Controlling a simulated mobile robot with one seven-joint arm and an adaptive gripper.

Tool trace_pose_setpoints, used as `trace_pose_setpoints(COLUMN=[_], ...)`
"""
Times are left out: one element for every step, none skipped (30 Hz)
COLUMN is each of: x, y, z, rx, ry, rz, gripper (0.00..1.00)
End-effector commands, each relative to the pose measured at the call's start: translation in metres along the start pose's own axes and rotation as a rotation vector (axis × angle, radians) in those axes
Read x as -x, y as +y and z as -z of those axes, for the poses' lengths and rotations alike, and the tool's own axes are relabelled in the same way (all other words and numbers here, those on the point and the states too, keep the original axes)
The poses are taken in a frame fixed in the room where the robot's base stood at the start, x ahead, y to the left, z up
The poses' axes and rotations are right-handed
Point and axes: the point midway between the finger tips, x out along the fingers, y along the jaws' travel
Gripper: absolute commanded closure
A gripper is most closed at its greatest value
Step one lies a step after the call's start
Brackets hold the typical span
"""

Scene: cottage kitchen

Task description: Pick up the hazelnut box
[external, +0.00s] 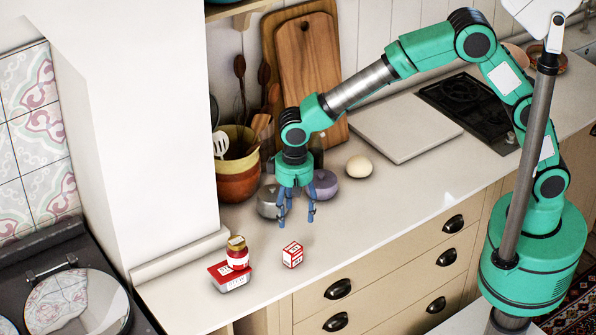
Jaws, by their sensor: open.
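A small red and white box (292,256) stands upright on the counter near its front edge; it looks like the hazelnut box, but its print is too small to read. My gripper (297,218) points down above the counter, behind and higher in the picture than the box. Its blue fingers are apart and nothing is between them. The gripper is not touching the box.
Left of the box are a red-topped tub (231,279) and a jar (237,254) with a gold lid. Behind my gripper are a metal pot (268,203), a purple pot (325,184) and an egg-like object (359,166). The counter (400,205) is clear to the right.

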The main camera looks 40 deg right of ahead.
Motion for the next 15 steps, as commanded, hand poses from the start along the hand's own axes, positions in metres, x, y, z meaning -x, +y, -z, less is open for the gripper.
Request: trace_pose_setpoints(x=[-0.005,-0.008,-0.010,-0.011,-0.012,-0.013,-0.013,-0.013,-0.013,-0.013,-0.013,-0.013,-0.013,-0.013,-0.013], y=[-0.007,-0.010,-0.014,-0.015,-0.017,-0.017,-0.018,-0.018,-0.017,-0.017,-0.017,-0.017,-0.017,-0.017,-0.017], z=[-0.004,-0.005,-0.007,-0.007,-0.008,-0.008,-0.009,-0.009,-0.008,-0.008,-0.008,-0.008,-0.008,-0.008,-0.008], rx=[0.004,0.004,0.004,0.004,0.004,0.004,0.004,0.004,0.004,0.004,0.004,0.004,0.004,0.004,0.004], ry=[-0.003,-0.004,-0.006,-0.006,-0.007,-0.007,-0.007,-0.007,-0.007,-0.007,-0.007,-0.007,-0.007,-0.007,-0.007], rz=[-0.004,-0.005,-0.006,-0.007,-0.007,-0.008,-0.008,-0.008,-0.008,-0.008,-0.008,-0.008,-0.008,-0.008,-0.008], gripper=[0.39,0.39,0.39,0.39,0.39,0.39,0.39,0.39,0.39,0.39,0.39,0.39,0.39,0.39,0.39])
